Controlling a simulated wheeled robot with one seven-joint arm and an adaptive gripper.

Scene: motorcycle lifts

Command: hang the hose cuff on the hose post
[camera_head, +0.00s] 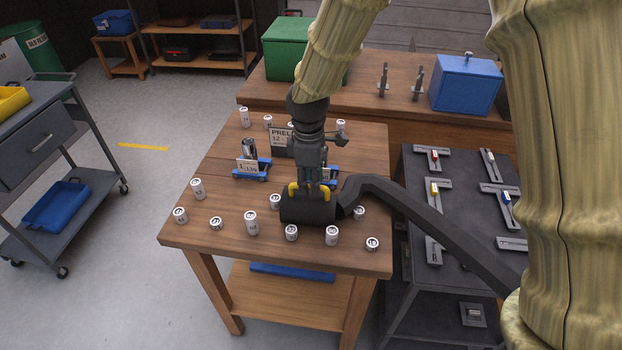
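The black hose cuff (307,208) is a thick dark cylinder lying crosswise over the front part of the wooden table. A black hose (432,215) runs from its right end, arches up and drops to the lower right. My gripper (308,191) points down at the cuff from above and appears shut on its upper side. Yellow parts show at both sides of the grip. The fingertips are partly hidden, and I cannot tell whether the cuff touches the table. I cannot identify the hose post; two upright metal pieces (383,80) stand on the back bench.
The wooden table (225,175) carries several small white cans, including one (251,222) left of the cuff, and a blue wheeled stand (252,170). A blue box (466,84) and green box (287,47) stand behind. A dark tool cart (408,160) is at right.

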